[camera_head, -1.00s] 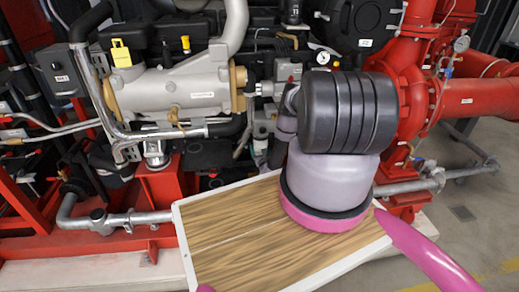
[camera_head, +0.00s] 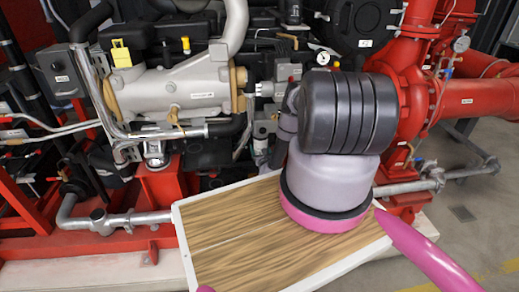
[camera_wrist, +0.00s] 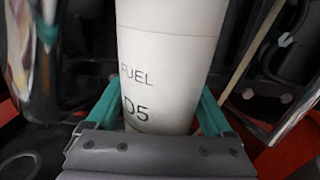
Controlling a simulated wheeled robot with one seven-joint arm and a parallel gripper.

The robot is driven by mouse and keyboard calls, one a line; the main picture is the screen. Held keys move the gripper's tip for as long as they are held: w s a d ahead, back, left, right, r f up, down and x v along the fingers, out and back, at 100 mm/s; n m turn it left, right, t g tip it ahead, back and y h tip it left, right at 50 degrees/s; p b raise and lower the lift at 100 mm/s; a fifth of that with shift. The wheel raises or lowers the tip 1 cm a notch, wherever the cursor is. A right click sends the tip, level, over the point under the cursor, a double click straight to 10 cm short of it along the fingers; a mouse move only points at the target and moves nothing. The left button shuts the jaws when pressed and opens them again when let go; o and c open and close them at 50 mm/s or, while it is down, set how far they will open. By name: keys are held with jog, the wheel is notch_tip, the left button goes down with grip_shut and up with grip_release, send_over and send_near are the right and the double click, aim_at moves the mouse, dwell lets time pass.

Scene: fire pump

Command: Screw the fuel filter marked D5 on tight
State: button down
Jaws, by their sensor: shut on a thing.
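The fuel filter (camera_wrist: 165,45) is a white upright cylinder, with "FUEL" and "D5" in dark letters on its side in the wrist view. My gripper (camera_wrist: 158,103) is shut on it, with one teal finger on each side of its lower part. The top of the filter runs out of the picture, so I cannot see its thread or seat. In the head view my own arm covers the middle right, and my gripper cannot be made out there.
Red pump pipework (camera_head: 425,95) stands close on the right. A grey pipe (camera_head: 120,218) runs low on the left. Dark hoses and parts crowd the filter's sides.

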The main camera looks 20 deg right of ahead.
jog(key=c, duration=0.5)
grip_release()
jog(key=shift+c, duration=0.2)
jog(key=c, duration=1)
jog(key=shift+m+g+h, duration=0.6)
jog(key=shift+m+h, duration=0.6)
jog(key=shift+h, duration=0.6)
grip_shut()
jog(key=o, duration=1.5)
grip_release()
jog(key=shift+a, duration=0.15)
jog(key=shift+o, duration=0.2)
jog(key=v, duration=1)
jog(key=shift+s, duration=0.45)
